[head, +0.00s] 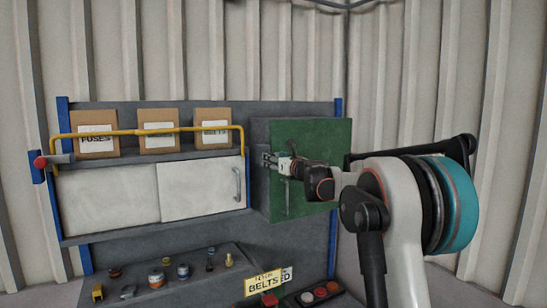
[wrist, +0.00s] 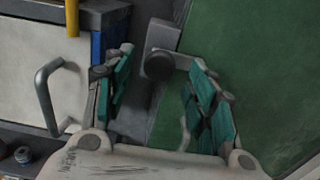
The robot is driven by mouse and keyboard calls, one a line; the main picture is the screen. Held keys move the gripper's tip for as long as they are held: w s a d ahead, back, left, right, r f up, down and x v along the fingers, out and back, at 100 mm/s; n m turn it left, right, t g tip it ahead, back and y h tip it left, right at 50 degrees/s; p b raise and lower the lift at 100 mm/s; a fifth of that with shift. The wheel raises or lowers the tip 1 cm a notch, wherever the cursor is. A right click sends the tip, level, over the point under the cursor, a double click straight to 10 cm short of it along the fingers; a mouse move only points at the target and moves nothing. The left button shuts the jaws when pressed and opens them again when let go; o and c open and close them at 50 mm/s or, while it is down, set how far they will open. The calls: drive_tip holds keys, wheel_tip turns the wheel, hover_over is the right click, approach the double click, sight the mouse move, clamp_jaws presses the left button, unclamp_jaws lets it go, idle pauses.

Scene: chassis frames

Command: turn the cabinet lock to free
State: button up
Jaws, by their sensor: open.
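The green cabinet (head: 325,140) stands at the right end of the workbench. Its green door fills the right of the wrist view (wrist: 250,60). A dark grey round knob with a short arm, seemingly the lock (wrist: 158,64), shows at the door's left edge in the wrist view. My gripper (head: 272,162) is in front of the cabinet's left side. In the wrist view its teal fingers (wrist: 161,57) are open, one on each side of the knob, with nothing clamped. I cannot tell whether the right finger touches the knob's arm. In the head view my gripper hides the knob.
A white sliding panel (head: 200,189) with a grey handle (wrist: 52,100) is left of the cabinet. A yellow bar (head: 140,132) crosses the shelf of labelled boxes (head: 158,143). Small parts (head: 156,278) and a BELTS sign (head: 263,283) are on the bench below.

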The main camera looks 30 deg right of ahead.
drive_tip(key=shift+w, duration=0.75)
drive_tip(key=c, duration=1.1)
